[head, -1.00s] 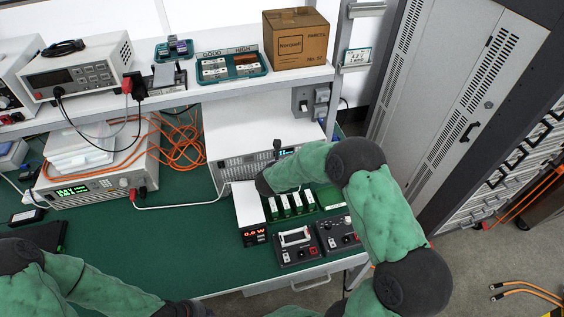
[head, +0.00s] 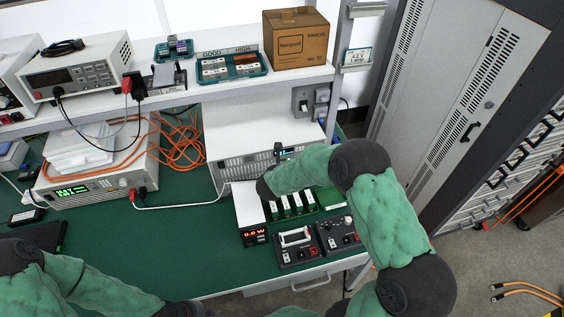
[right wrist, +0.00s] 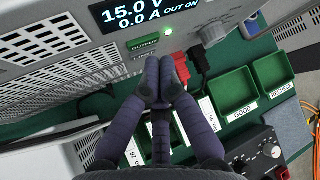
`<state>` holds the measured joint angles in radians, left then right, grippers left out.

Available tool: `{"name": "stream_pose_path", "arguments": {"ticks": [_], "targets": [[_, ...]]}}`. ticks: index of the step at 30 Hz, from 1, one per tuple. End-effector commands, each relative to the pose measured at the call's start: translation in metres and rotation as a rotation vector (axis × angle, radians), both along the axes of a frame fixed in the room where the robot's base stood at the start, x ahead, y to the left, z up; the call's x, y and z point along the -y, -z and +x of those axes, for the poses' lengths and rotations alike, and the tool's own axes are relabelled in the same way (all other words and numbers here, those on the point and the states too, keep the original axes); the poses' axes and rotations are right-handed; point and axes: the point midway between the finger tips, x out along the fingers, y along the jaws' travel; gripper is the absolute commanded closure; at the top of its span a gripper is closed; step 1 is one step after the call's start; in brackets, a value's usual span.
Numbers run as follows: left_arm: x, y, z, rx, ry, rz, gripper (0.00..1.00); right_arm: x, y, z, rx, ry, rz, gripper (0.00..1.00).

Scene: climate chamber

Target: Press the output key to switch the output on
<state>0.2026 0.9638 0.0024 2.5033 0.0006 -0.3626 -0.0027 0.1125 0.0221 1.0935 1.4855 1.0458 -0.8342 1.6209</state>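The power supply (head: 235,168) stands under the shelf, and its front panel fills the top of the right wrist view. Its display (right wrist: 150,14) reads 15.0 V, 0.0 A and OUT ON. The output key (right wrist: 143,41) is a green, labelled key below the display, with a lit green lamp (right wrist: 169,31) beside it. My right gripper (right wrist: 159,62) is shut and empty, its fingertips just below the key and seemingly apart from it. In the head view my right arm hides most of that gripper. My left arm is at the lower left; its gripper is out of view.
Red and black plugs (right wrist: 180,68) sit beside my right fingers. Green bins (right wrist: 234,88) and labelled cards lie below. A small meter (head: 254,237) and two control boxes (head: 297,245) stand at the bench's front edge. The green bench is clear at the left middle.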

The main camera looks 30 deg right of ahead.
Motion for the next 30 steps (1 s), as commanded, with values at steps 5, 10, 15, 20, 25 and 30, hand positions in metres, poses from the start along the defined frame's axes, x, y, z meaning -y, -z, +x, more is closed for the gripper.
{"name": "stream_pose_path", "arguments": {"ticks": [5, 10, 15, 20, 25, 30], "targets": [[0.000, 0.001, 0.000, 0.000, 0.000, 0.000, 1.00, -0.002, 0.000, -0.008, 0.000, 0.000, 0.000, 1.00], [0.000, 0.001, 0.000, 0.000, 0.000, 0.000, 1.00, -0.005, 0.000, -0.022, 0.000, 0.000, -0.001, 1.00], [0.000, 0.002, 0.000, 0.000, 0.000, 0.000, 1.00, -0.009, 0.000, -0.036, 0.000, 0.001, 0.001, 1.00], [0.000, 0.002, 0.000, 0.000, 0.000, 0.000, 1.00, -0.011, 0.000, -0.047, 0.000, 0.000, 0.000, 1.00], [0.000, 0.002, 0.000, 0.000, 0.000, 0.000, 1.00, -0.012, 0.000, -0.049, 0.001, 0.001, 0.000, 1.00], [0.000, 0.002, 0.000, 0.000, 0.000, 0.000, 1.00, -0.012, 0.000, -0.049, 0.000, 0.000, 0.000, 1.00]]}}
